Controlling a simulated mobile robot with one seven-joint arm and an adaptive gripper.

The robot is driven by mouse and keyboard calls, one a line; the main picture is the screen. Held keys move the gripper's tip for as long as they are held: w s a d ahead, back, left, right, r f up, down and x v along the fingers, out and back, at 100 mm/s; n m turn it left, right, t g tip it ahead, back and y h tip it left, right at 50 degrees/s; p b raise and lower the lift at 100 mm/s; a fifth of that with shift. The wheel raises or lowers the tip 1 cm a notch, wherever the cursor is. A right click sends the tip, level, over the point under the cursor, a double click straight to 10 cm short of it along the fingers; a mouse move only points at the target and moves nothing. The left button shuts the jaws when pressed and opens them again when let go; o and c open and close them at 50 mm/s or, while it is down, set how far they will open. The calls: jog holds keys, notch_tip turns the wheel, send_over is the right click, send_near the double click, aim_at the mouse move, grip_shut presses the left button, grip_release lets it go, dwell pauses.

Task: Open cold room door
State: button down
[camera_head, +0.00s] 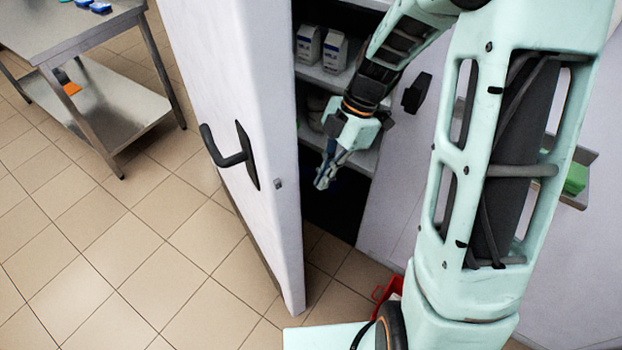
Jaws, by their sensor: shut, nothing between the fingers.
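The white cold room door (225,100) stands partly open, swung out toward the left. Its dark lever handle (232,158) is on the door face to the left of my gripper. My gripper (322,184) is shut and empty, just right of the door's free edge, in the opening in front of the shelves. It is apart from the handle. I cannot tell whether it touches the door's inner side. A dark latch part (417,93) sits on the frame to the right of the opening.
Inside are shelves (325,78) with milk cartons (321,48). A steel table (65,30) stands at the upper left. The tiled floor (140,255) left of the door is clear. A red object (388,291) lies low near my arm, and a green item (576,178) sits at the right.

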jog(key=shift+s+a+r, duration=0.1)
jog(key=shift+s+a, duration=0.3)
jog(key=shift+a, duration=0.4)
jog(key=shift+s+a+r, duration=0.1)
jog(key=shift+s+a, duration=0.25)
jog(key=shift+a, duration=0.4)
